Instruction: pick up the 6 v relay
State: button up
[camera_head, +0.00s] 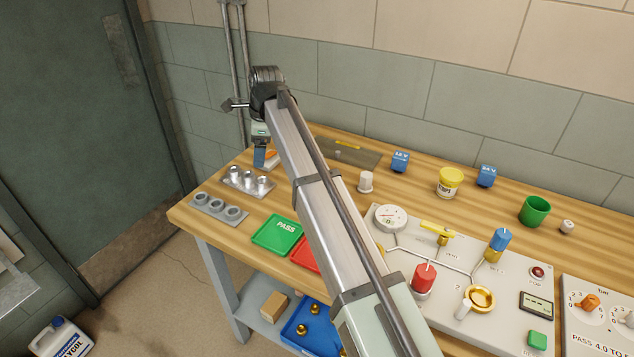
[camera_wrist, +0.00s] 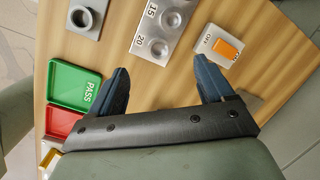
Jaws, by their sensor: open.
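Two blue cubes with white labels stand at the back of the bench in the head view. The left cube (camera_head: 400,161) seems to read 12 V. The right cube (camera_head: 486,176) has a shorter label ending in V, possibly 6 V, too small to read surely. My gripper (camera_head: 260,160) is at the bench's far left end, well left of both cubes. In the wrist view my gripper (camera_wrist: 163,75) is open and empty, its dark blue fingers spread above a metal block (camera_wrist: 162,35) marked 15 and 20. Neither cube shows there.
A white switch with an orange rocker (camera_wrist: 220,45) lies near the right finger. A green PASS tray (camera_head: 277,234) and red tray (camera_head: 304,254) lie in front. A yellow-lidded jar (camera_head: 449,183) stands between the cubes; a green cup (camera_head: 534,211) is right. A valve panel (camera_head: 400,243) fills the front.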

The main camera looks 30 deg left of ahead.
jog(key=w+d+r+m+h, duration=0.25)
jog(key=w+d+m, duration=0.5)
jog(key=d, duration=0.55)
jog(key=shift+n, duration=0.25)
jog(key=f, duration=0.7)
jog(key=shift+w+d+f, duration=0.2)
jog(key=shift+w+f, duration=0.1)
jog(key=shift+w, duration=0.1)
jog(key=shift+w+d+f, duration=0.1)
jog(key=shift+d+f, duration=0.05)
jog(key=shift+f, duration=1.2)
jog(key=shift+w+d+f, duration=0.1)
jog(key=shift+f, duration=1.2)
jog(key=shift+c, duration=0.4)
jog(key=c, duration=1)
jog(key=shift+r, duration=0.15)
